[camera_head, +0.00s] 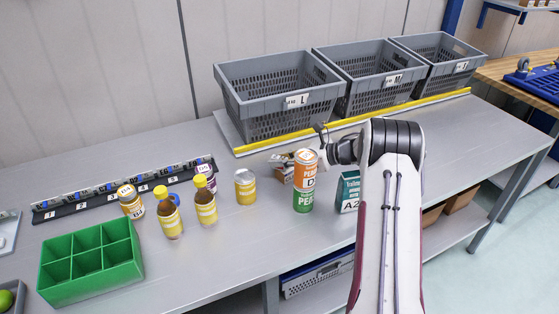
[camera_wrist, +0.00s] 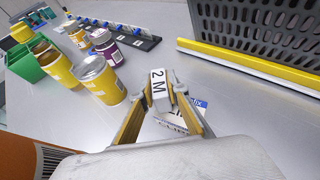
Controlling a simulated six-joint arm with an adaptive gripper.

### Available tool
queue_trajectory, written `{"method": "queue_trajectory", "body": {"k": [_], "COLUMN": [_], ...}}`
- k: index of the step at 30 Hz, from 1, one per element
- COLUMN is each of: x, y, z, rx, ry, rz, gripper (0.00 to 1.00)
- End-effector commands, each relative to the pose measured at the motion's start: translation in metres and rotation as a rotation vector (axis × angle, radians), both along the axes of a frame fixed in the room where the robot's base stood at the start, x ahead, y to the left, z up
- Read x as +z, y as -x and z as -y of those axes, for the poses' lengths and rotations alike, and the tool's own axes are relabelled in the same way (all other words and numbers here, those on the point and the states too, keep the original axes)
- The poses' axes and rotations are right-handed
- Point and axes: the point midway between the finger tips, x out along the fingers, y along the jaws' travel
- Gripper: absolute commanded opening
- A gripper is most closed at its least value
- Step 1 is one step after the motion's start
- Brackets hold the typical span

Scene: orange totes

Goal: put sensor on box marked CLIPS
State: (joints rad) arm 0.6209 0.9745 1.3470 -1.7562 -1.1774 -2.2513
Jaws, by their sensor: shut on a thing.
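My gripper (camera_wrist: 160,92) is shut on a small pale block with a black-lettered white label, which I take as the sensor (camera_wrist: 158,86). Below and just beyond it in the wrist view is a box with white and blue print, marked CLIPS (camera_wrist: 172,122), partly hidden by my fingers. The held sensor appears over or close to this box; I cannot tell whether they touch. In the head view a small brown box (camera_head: 284,173) shows beneath my gripper (camera_head: 282,160), partly hidden by the orange and green can.
A yellow can (camera_head: 245,187), bottles (camera_head: 205,205) and a green divided tray (camera_head: 90,262) stand left. Grey baskets (camera_head: 275,90) line the back behind a yellow strip.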

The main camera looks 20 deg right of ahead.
Motion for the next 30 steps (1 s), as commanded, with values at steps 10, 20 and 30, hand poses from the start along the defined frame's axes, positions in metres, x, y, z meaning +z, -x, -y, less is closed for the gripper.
{"method": "queue_trajectory", "body": {"k": [10,20,30], "x": [-0.0022,-0.002,0.0066], "y": [-0.0001,-0.0001,0.0086], "z": [0.0,0.0,0.0099], "rx": [0.0,0.0,-0.001], "ry": [0.0,0.0,0.0], "rz": [0.0,0.0,0.003], "gripper": [0.31,0.31,0.31]}}
